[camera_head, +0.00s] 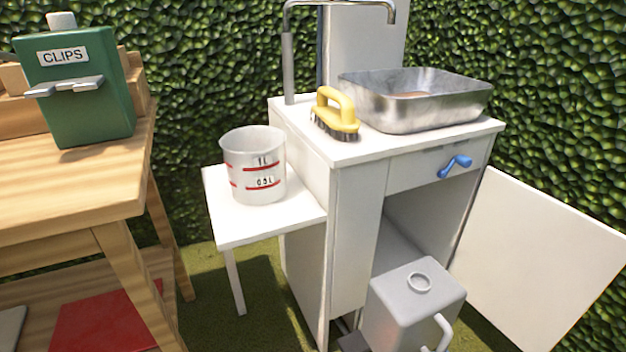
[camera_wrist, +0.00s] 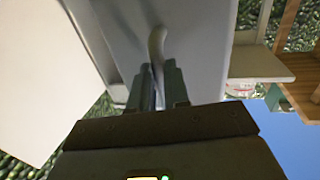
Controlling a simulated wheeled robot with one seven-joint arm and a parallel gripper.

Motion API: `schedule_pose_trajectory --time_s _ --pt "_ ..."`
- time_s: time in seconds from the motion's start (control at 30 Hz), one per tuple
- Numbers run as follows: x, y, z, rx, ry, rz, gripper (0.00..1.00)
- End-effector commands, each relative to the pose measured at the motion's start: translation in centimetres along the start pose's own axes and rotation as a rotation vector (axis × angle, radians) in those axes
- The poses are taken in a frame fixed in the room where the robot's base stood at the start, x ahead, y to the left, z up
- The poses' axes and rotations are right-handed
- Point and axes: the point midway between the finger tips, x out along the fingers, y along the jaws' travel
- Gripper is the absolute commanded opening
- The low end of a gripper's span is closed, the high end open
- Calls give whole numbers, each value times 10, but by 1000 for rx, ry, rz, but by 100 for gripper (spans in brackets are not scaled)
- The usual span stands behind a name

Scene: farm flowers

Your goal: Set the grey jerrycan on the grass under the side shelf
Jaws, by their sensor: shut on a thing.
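The grey jerrycan (camera_head: 405,305) is in front of the open lower compartment of the white cabinet in the head view, with its round cap on top. It also fills the middle of the wrist view (camera_wrist: 200,35). My gripper (camera_wrist: 160,80) is shut on the jerrycan's handle (camera_wrist: 156,48). The jerrycan's underside is out of view. The white side shelf (camera_head: 222,226) juts from the cabinet's left side. The grass (camera_head: 262,295) under it looks clear in the part that shows.
A measuring jug (camera_head: 254,172) stands on the side shelf, whose front leg (camera_head: 234,281) reaches the grass. The open white door (camera_head: 540,262) is on the right. A wooden table (camera_head: 75,200) with a green clips box (camera_head: 85,100) stands at left. A brush (camera_head: 338,115) and metal basin (camera_head: 415,108) are on top.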

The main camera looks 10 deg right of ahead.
Motion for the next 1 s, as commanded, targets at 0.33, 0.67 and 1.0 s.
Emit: schedule_pose_trajectory --time_s 0.33,0.67,1.0 --pt "7 -20 -17 9 3 17 0" --pt "25 -48 -51 13 2 54 0" --pt "48 -64 -99 6 14 97 0"
